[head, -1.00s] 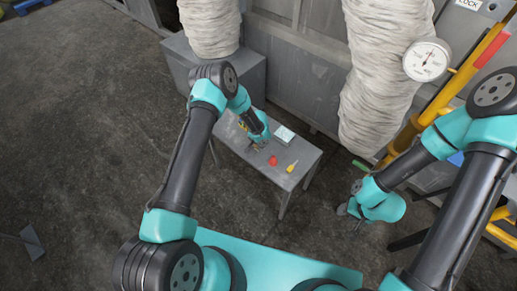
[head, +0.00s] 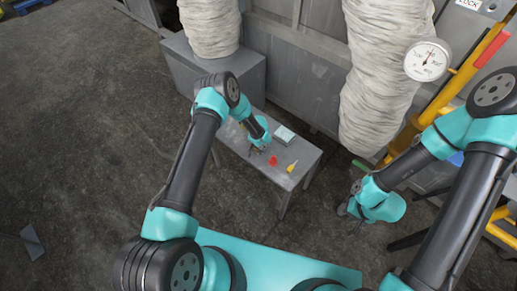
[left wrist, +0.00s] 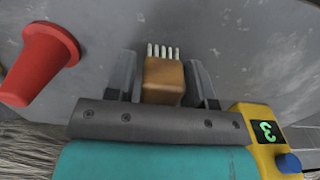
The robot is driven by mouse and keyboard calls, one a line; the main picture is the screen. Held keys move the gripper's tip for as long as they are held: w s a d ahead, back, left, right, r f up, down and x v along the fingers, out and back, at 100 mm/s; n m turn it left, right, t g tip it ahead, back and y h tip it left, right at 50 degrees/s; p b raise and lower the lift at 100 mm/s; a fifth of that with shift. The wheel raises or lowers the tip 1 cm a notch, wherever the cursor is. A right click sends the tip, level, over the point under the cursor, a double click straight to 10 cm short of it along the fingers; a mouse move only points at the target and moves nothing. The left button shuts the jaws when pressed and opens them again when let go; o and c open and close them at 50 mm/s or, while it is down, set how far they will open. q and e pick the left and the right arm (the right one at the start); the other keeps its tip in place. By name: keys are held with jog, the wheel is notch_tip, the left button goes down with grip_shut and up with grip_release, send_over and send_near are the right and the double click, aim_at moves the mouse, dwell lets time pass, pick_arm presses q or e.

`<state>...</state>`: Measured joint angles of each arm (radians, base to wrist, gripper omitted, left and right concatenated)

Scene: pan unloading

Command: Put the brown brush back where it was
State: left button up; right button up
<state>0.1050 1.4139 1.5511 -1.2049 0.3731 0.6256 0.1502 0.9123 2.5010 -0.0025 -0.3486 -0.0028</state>
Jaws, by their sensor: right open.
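The brown brush (left wrist: 163,80), a block with pale bristles at its far end, sits between the fingers of my left gripper (left wrist: 162,82) in the left wrist view. The fingers close in on its two sides. In the head view my left gripper (head: 256,149) is over the small grey table (head: 262,165), and the brush is too small to make out there. Whether the brush touches the table top cannot be told. My right gripper (head: 357,226) is open, well to the right of the table and away from it.
A red cup-shaped thing (head: 272,161), also in the left wrist view (left wrist: 40,65), is beside my left gripper. A yellow item (head: 292,166) and a pale square (head: 284,134) are on the table. Wrapped columns and a yellow pipe stand behind.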

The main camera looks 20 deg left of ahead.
pick_arm(q)
jog(key=shift+o, duration=0.7)
jog(key=shift+r, duration=0.1)
notch_tip(320, 180, up, 12)
jog(key=shift+r, duration=0.1)
dwell(0.4)
jog(key=s+a+r+n+h, duration=0.1)
jog(key=s+r+n, duration=0.1)
jog(key=s, duration=0.8)
jog(key=s+a+r+n+h, duration=0.1)
jog(key=s+r+n, duration=0.1)
jog(key=s, duration=0.8)
jog(key=s+a+r+n+h, duration=0.1)
jog(key=s+r+n, duration=0.1)
jog(key=s, duration=0.7)
jog(key=shift+s+a+r+n+t+h, duration=0.2)
jog(key=shift+s+a+n+t+h, duration=0.1)
jog(key=shift+s+n+t+h, duration=0.1)
